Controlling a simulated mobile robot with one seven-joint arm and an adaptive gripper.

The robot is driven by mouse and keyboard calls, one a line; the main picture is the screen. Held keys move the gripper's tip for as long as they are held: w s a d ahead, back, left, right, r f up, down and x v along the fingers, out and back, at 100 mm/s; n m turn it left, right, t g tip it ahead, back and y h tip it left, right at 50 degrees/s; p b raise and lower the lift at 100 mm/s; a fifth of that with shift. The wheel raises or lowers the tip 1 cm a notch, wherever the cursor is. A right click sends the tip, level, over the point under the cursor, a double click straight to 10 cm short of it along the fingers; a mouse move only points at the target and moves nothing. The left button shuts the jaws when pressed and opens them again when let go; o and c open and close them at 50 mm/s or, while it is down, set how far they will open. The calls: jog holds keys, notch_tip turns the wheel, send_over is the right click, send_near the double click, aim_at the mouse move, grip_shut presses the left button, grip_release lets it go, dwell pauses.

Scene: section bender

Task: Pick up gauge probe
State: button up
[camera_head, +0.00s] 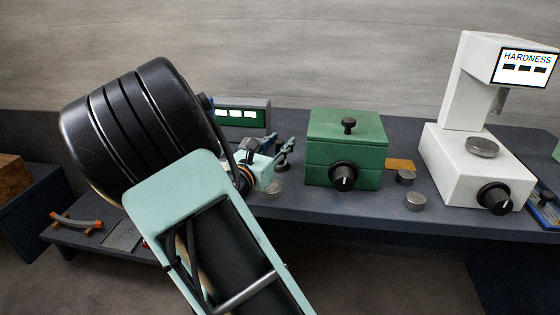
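My gripper (287,152) is small in the picture, at the end of my teal wrist, above the dark bench between the display box and the green box. Its fingers are too small and partly covered to tell whether they are open or shut. I cannot make out a gauge probe for certain. My large black and teal arm links cover much of the bench left of centre, and the probe may be hidden there.
A green box (346,156) with black knobs stands right of my gripper. Metal discs (415,201) lie near the bench's front edge (330,215). A white hardness tester (465,165) stands at right. A curved grey piece with orange ends (77,222) lies at lower left.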

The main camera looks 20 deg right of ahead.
jog(key=shift+a, duration=0.1)
grip_shut()
